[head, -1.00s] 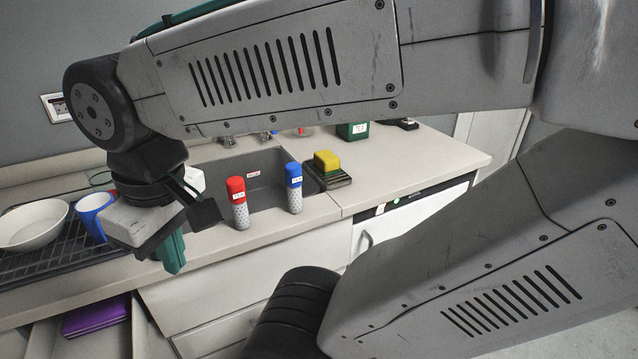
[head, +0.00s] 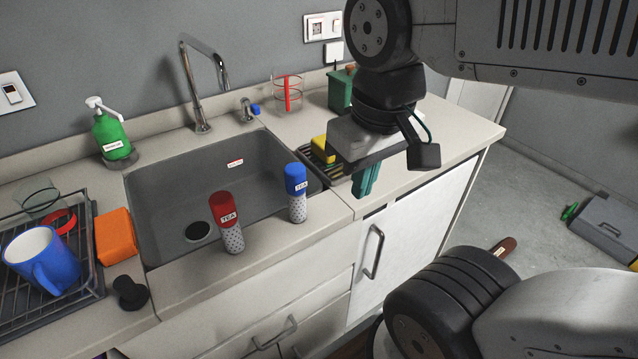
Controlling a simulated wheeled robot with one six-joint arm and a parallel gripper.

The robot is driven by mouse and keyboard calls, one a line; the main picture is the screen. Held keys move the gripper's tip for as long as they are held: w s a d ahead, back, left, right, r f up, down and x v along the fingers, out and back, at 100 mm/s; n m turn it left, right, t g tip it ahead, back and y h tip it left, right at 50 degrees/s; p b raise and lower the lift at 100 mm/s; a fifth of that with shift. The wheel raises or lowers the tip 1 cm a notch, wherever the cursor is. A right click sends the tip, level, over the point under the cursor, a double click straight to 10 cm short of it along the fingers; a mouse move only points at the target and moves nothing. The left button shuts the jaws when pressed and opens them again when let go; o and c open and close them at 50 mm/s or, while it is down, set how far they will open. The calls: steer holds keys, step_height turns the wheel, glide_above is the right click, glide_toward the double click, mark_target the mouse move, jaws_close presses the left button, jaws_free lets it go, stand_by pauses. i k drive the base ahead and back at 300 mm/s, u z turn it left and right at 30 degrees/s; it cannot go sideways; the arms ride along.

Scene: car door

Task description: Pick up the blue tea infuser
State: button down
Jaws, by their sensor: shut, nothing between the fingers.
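The blue tea infuser (head: 297,191) stands upright on the counter at the sink's front right corner. It has a blue cap with a white label and a pale perforated lower part. A similar red tea infuser (head: 226,221) stands to its left on the front edge of the sink. My gripper (head: 364,184) points down over the counter, to the right of the blue infuser and apart from it. Its teal fingers are shut with nothing between them.
The grey sink (head: 165,185) lies behind the infusers. A yellow sponge (head: 322,149) on a rack is just left of my gripper. A drying rack with a blue mug (head: 42,262) and an orange sponge (head: 116,236) are at left. A black stopper (head: 129,293) lies in front.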

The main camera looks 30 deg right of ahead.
mark_target(295, 177)
steer(key=u, duration=0.1)
steer(key=k, duration=0.75)
steer(key=z, duration=1.15)
